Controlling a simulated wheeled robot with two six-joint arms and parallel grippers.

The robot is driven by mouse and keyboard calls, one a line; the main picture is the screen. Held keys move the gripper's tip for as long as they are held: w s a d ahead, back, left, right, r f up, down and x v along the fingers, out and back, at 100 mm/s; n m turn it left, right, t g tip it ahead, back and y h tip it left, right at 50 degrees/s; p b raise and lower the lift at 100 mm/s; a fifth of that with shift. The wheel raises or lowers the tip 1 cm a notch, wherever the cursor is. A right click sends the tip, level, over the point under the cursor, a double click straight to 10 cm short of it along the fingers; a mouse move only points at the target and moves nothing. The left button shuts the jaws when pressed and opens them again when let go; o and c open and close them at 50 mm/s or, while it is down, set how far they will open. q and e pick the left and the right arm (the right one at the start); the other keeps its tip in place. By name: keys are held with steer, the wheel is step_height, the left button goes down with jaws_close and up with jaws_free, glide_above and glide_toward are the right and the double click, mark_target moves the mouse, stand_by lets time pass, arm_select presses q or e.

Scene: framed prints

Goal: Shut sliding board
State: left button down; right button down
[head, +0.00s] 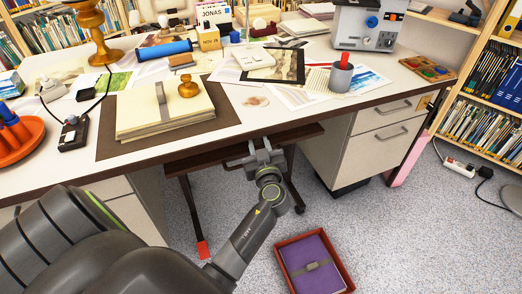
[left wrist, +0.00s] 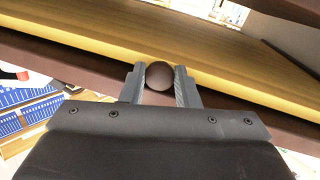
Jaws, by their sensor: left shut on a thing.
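The sliding board (head: 293,133) is a dark brown slab under the front edge of the desk, sticking out a little into the knee space in the head view. My left gripper (head: 263,152) is at its front edge. In the left wrist view, the left gripper (left wrist: 160,90) has its two fingers shut on a round dark brown knob (left wrist: 159,75) at the board's front. The board's dark front edge and yellowish wood (left wrist: 75,72) run across behind the knob. The gripper hides part of the board in the head view. My right gripper is not in view.
The desk top (head: 232,128) carries a stack of papers (head: 150,112), prints and tools. A drawer cabinet (head: 335,155) stands right of the knee space. A red tray (head: 283,258) with a purple book (head: 308,275) lies on the floor. Shelves stand at the right.

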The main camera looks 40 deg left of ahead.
arm_select(q)
steer(key=shift+a+r, duration=0.1)
steer(key=shift+r, duration=0.05)
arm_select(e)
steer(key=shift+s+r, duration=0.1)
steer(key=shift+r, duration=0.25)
arm_select(q)
steer(key=shift+w, duration=0.1)
steer(key=c, duration=1.4)
jaws_free()
steer(key=o, duration=0.3)
steer(key=shift+a, duration=0.1)
steer(key=shift+f, duration=0.2)
